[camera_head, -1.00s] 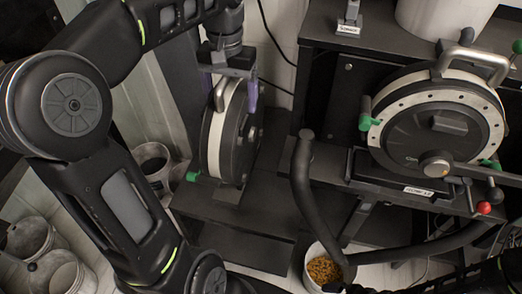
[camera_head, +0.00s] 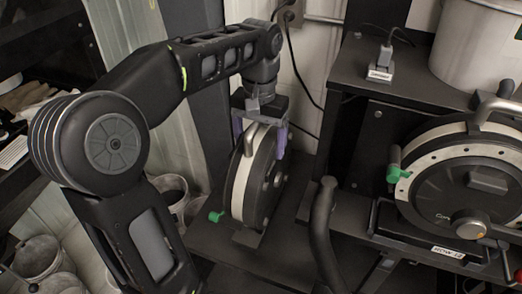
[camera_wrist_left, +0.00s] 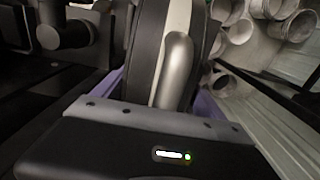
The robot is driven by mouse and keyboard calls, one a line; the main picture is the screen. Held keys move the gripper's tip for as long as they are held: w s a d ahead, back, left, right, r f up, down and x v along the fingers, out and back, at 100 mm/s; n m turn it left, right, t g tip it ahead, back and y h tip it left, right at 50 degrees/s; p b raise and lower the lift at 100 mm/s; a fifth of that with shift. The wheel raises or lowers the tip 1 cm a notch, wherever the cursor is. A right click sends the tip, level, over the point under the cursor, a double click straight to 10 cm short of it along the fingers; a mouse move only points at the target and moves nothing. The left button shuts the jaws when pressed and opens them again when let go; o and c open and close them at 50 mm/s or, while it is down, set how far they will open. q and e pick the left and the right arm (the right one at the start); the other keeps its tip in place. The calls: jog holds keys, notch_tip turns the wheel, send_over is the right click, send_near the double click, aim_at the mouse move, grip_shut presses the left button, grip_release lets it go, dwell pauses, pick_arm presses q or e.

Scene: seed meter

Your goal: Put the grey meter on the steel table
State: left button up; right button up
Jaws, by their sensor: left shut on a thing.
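A round meter with a dark face and a pale rim, seemingly the grey meter (camera_head: 262,190), stands upright on its edge over a dark flat stand (camera_head: 212,240). Whether it rests on the stand or hangs just above it, I cannot tell. My left gripper (camera_head: 259,135) is above it, its purple fingers shut on the top handle. The left wrist view shows the metal handle (camera_wrist_left: 178,70) and the meter's pale rim (camera_wrist_left: 173,22) close to the gripper. I cannot make out a steel table for certain. My right gripper is not in view.
A similar meter (camera_head: 455,195) with a green knob sits on a mount at the right. A white bucket (camera_head: 478,45) stands on the dark shelf above it. A dark curved bar (camera_head: 322,225) rises right of the held meter. Several pale containers (camera_head: 38,258) stand at lower left.

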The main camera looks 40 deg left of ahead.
pick_arm(q)
jog(key=shift+w+f, duration=0.1)
jog(key=shift+f, duration=1.4)
notch_tip(320, 180, down, 4)
jog(key=shift+r, duration=0.25)
jog(key=shift+f, duration=0.15)
jog(key=o, duration=2)
jog(key=shift+f, duration=0.1)
